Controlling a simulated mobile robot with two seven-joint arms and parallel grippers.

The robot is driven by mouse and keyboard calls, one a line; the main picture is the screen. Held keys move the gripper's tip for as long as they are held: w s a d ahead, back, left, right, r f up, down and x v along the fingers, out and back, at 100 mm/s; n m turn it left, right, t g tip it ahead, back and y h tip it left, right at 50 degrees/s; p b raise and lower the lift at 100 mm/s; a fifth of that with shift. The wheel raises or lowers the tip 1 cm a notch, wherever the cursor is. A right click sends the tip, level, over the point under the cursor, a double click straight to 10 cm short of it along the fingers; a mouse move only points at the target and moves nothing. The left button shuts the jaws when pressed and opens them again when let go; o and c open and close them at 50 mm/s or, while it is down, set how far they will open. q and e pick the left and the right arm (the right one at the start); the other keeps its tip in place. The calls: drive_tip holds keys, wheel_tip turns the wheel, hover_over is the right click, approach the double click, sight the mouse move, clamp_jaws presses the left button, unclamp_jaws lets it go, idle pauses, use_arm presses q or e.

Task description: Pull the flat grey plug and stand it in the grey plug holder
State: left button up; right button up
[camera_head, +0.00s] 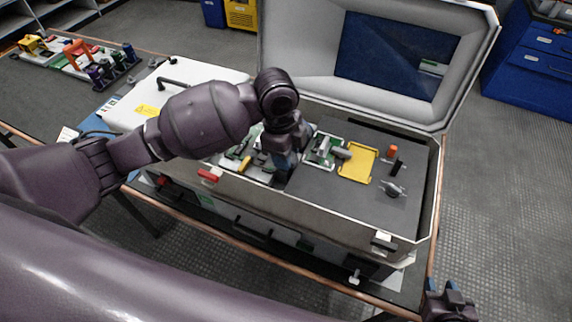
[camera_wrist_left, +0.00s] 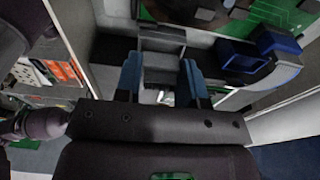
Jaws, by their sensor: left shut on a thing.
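My left gripper (camera_head: 284,168) reaches down into the open case, between the green circuit boards. In the left wrist view its two blue fingers (camera_wrist_left: 160,80) are on either side of a grey block (camera_wrist_left: 162,48), which appears to be the flat grey plug. The gripper is shut on it. In the head view the arm and fingers hide this plug, and I cannot tell whether it is still seated. I cannot pick out the grey plug holder for sure in either view. My right gripper (camera_head: 447,292) is at the bottom right, outside the case, with its fingertips apart and nothing between them.
The case's raised lid (camera_head: 378,110) stands behind. A yellow frame (camera_head: 358,163), an orange knob (camera_head: 393,150) and a grey knob (camera_head: 391,189) are on the panel at right. A white box (camera_head: 175,90) and a rack of coloured parts (camera_head: 75,62) are on the left.

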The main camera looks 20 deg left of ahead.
use_arm(q)
drive_tip(key=shift+f, duration=0.25)
drive_tip(key=shift+f, duration=0.3)
use_arm(e)
drive_tip(key=shift+s+f, duration=0.3)
drive_tip(key=shift+s, duration=0.1)
use_arm(q)
drive_tip(key=shift+f, duration=0.2)
use_arm(e)
drive_tip(key=shift+w, duration=0.2)
drive_tip(key=shift+r, duration=0.1)
use_arm(q)
drive_tip(key=o, duration=0.7)
drive_tip(key=shift+c, duration=0.2)
drive_tip(key=o, duration=0.4)
drive_tip(key=shift+f, duration=0.2)
drive_tip(key=shift+s, duration=0.1)
use_arm(e)
drive_tip(key=shift+w+r, duration=0.1)
drive_tip(key=shift+w, duration=0.25)
